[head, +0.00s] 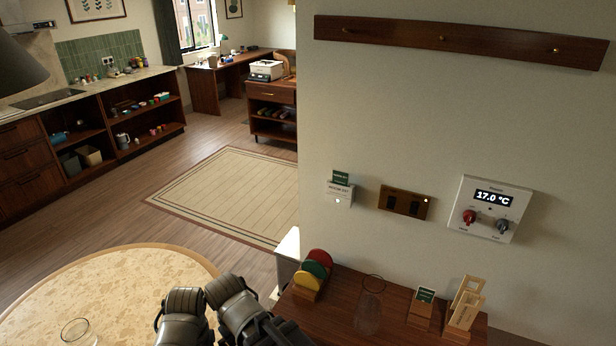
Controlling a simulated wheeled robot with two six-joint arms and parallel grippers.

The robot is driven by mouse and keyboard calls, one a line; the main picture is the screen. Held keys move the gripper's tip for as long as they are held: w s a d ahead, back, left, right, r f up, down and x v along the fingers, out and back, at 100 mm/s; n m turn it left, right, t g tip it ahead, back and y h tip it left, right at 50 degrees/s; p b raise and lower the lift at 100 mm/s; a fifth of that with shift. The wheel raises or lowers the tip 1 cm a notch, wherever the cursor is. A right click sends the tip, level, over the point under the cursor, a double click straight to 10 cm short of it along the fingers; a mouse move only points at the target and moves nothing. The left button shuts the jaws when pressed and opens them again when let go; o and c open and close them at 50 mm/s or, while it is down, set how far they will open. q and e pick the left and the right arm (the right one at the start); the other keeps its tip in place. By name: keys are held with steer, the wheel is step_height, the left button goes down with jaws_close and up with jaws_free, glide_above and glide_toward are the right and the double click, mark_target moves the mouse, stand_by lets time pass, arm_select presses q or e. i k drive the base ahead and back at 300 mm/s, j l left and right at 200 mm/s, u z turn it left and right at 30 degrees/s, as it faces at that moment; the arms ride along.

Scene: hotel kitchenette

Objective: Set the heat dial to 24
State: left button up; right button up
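A white thermostat panel (466,222) is on the wall at the right in the head view. Its dark display (493,198) reads 17.0 °C. Below the display are a red dial (469,216) on the left and a dark grey dial (502,226) on the right. Each has a small label that is too small to read surely, so I cannot tell by text which is the heat dial. Dark grey links of my own arm or arms show at the bottom centre, well away from the panel. No gripper fingers are visible.
A brown switch plate (404,202) and a key-card holder (339,192) are left of the panel. Below, a wooden shelf (390,318) carries coloured discs (313,270), a glass (369,306) and wooden stands (464,304). The wall directly around the panel is clear.

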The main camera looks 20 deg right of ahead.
mark_target(468, 217)
steer(key=z, duration=2)
